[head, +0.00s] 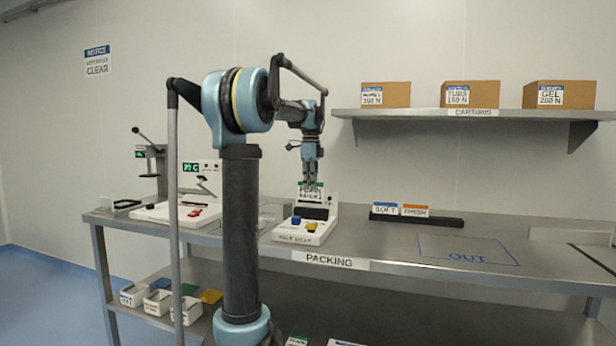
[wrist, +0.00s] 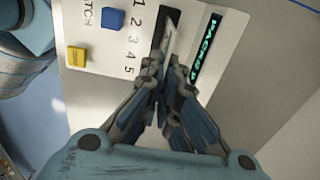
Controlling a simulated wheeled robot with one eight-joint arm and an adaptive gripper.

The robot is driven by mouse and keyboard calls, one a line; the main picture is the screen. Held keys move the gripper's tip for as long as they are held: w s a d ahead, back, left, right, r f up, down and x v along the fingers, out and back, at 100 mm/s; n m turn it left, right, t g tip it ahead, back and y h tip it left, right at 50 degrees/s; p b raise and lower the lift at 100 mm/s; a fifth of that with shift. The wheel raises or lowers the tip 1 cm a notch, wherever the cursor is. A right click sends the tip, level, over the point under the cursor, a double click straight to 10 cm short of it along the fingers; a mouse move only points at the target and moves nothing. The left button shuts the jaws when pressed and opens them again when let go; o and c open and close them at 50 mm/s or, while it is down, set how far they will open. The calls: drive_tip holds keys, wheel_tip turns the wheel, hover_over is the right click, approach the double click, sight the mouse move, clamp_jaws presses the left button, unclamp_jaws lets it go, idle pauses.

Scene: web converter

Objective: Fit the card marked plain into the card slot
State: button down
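My gripper (head: 311,182) points down and is shut on a white card with a green top band (head: 311,192), whose small print looks like "plain". In the wrist view the card shows as a thin pale edge (wrist: 169,38) at the fingertips (wrist: 166,72). It is upright, over the dark card slot (wrist: 158,48) of a white machine (head: 288,233) on the steel bench. Whether its lower edge is inside the slot I cannot tell. A blue button (wrist: 112,18) and a yellow button (wrist: 76,57) sit beside the numbers 1 to 5. A lit green display (wrist: 205,48) lies along the slot's other side.
A dark rack (head: 445,221) right of the machine holds a blue-topped card (head: 384,209) and an orange-topped card (head: 415,211). A blue-outlined OUT area (head: 468,249) is clear. Another white machine (head: 175,212) stands left. A shelf (head: 470,114) with cartons hangs behind.

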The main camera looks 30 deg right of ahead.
wheel_tip(320, 180, up, 4)
drive_tip(key=shift+s+d+f, duration=0.1)
drive_tip(key=shift+f, duration=2.9)
drive_tip(key=shift+f, duration=2.5)
drive_tip(key=c, duration=1.7)
unclamp_jaws()
wheel_tip(320, 180, up, 12)
drive_tip(key=shift+f, duration=0.1)
